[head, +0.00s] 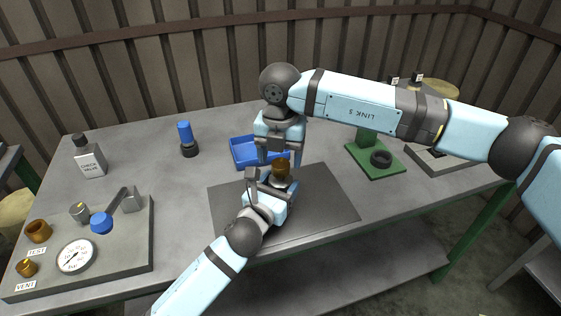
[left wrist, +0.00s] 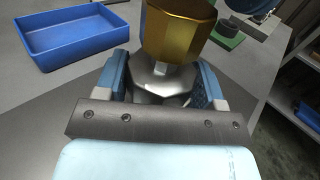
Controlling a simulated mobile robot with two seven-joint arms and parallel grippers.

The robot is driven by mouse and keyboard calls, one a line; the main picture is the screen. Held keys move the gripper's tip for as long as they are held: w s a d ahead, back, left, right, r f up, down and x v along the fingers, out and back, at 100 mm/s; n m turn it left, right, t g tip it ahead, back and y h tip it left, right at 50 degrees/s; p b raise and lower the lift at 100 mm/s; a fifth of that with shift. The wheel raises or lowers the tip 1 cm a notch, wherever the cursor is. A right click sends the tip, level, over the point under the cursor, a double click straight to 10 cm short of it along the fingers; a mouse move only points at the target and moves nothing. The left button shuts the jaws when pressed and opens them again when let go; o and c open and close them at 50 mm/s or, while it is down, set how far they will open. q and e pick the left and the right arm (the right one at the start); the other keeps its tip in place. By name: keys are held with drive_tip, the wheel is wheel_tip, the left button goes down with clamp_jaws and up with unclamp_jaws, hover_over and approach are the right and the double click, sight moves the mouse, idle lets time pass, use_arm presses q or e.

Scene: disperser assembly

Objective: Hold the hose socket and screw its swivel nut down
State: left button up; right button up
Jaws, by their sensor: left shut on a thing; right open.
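A brass hexagonal swivel nut (left wrist: 178,32) sits on top of a silver metal body (left wrist: 160,84), which I take to be the hose socket. My left gripper (left wrist: 163,76) is shut on the silver body, one finger on each side, with the nut above the fingers. In the head view the nut (head: 281,166) shows above my left gripper (head: 272,184), over the dark mat. My right gripper (head: 279,156) points down from above and is open, close over the nut. The head view does not show clearly whether its fingers are around the nut. The socket's lower end is hidden.
A blue tray (head: 243,153) lies behind the grippers on the table. A green stand (head: 370,160) with a black ring (head: 381,159) is at right. A gauge panel (head: 120,262) fills the front left.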

sight(280, 163)
wheel_tip(280, 163, up, 10)
drive_tip(key=shift+f, duration=0.15)
idle(0.3)
use_arm(q)
drive_tip(key=o, duration=1.3)
drive_tip(key=shift+s+a, duration=0.1)
